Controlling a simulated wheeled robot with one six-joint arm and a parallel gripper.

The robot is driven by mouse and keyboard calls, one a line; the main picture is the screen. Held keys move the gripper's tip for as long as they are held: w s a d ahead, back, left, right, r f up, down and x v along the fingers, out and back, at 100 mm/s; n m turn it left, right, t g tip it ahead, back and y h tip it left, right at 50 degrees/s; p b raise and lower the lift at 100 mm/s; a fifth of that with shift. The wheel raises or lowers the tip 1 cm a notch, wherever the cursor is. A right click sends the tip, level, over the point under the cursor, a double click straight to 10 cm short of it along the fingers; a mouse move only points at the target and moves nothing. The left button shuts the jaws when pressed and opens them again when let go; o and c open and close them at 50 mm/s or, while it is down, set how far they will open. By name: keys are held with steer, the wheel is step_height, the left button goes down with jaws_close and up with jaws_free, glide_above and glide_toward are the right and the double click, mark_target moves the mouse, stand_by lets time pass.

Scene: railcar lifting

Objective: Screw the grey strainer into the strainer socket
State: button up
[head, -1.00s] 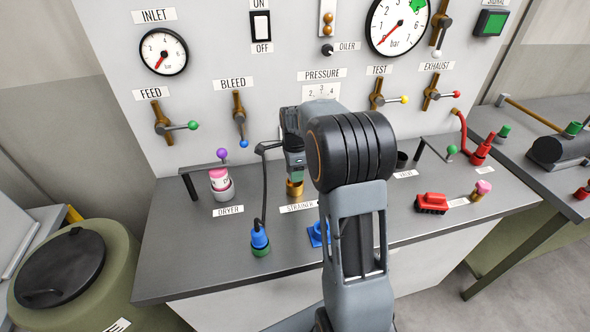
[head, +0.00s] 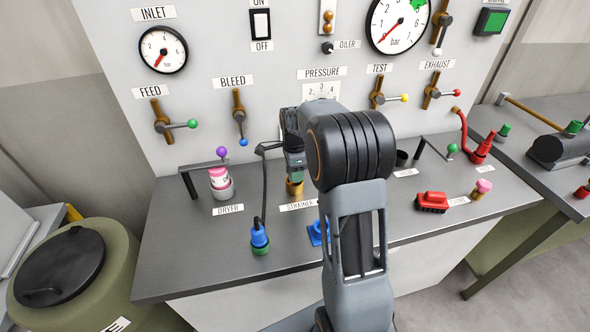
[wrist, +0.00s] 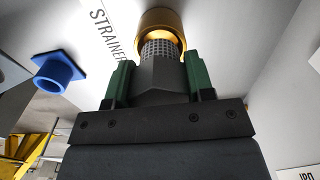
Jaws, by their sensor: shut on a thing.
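My gripper (wrist: 158,85) is shut on the grey strainer (wrist: 161,72), with a green finger on each side of its body. The strainer's mesh end points into the brass strainer socket (wrist: 160,20) in the wrist view. Some mesh still shows outside the socket's rim; I cannot tell whether the threads touch. In the head view the brass socket (head: 294,188) stands behind the STRAINER label, and my gripper (head: 295,172) is right above it. My arm hides part of the bench there, and the strainer is mostly hidden in the head view.
A blue square-flanged part (wrist: 58,72) lies beside the socket; it also shows in the head view (head: 318,233). A blue hose plug (head: 259,236) stands front left. A pink-topped canister (head: 220,182) stands at the dryer. A red brush-like block (head: 431,202) lies to the right.

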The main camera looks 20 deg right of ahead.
steer(key=shift+f+b, duration=0.65)
steer(key=shift+f, duration=0.45)
steer(key=o, duration=1.1)
steer(key=shift+r, duration=0.15)
step_height(320, 180, up, 14)
steer(key=shift+f, duration=0.15)
